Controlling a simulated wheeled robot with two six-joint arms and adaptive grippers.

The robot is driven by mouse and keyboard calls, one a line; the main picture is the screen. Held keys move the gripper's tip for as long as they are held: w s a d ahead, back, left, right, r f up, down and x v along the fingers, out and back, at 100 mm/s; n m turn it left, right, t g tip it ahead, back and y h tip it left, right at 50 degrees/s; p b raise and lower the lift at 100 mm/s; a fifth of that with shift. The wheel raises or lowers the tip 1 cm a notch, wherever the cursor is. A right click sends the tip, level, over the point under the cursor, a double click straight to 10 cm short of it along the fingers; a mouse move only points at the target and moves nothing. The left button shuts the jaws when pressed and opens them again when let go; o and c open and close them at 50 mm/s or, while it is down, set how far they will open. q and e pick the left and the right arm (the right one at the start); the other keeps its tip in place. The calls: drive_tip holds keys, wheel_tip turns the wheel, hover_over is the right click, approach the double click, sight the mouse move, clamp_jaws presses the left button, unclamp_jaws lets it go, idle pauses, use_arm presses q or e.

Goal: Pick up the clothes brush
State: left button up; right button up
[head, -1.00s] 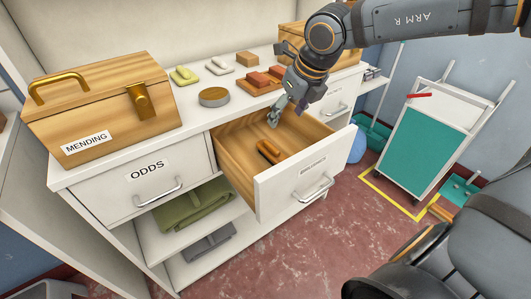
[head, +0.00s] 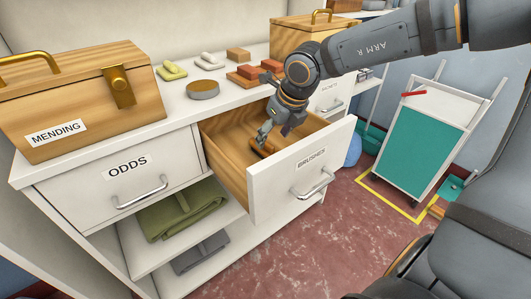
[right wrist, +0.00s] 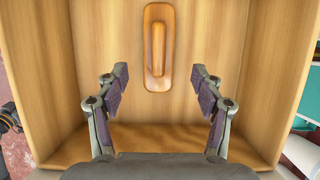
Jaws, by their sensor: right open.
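The clothes brush (head: 263,147) lies in the open drawer labelled BRUSHES (head: 298,178). It is brown wood with a raised grip along its back, and my gripper partly covers it in the head view. The whole brush (right wrist: 158,47) shows in the right wrist view, lying lengthwise on the drawer floor (right wrist: 205,45). My right gripper (head: 268,138) is over the drawer, pointing down. In the right wrist view the right gripper (right wrist: 160,82) is open and empty, its fingers on either side of the brush's line and apart from it. My left gripper is not in view.
The drawer walls surround the gripper closely. On the counter stand a MENDING box (head: 80,100), a round tin (head: 203,89) and several small blocks. A closed ODDS drawer (head: 125,178) is at left. A teal cart (head: 420,145) stands on the floor at right.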

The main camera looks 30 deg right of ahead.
sight(268, 144)
drive_tip(key=shift+b+x, duration=0.4)
drive_tip(key=shift+x, duration=2.35)
drive_tip(key=shift+w+a+r, duration=0.1)
drive_tip(key=shift+r, duration=0.05)
drive_tip(key=shift+c, duration=0.3)
drive_tip(key=c, duration=1.2)
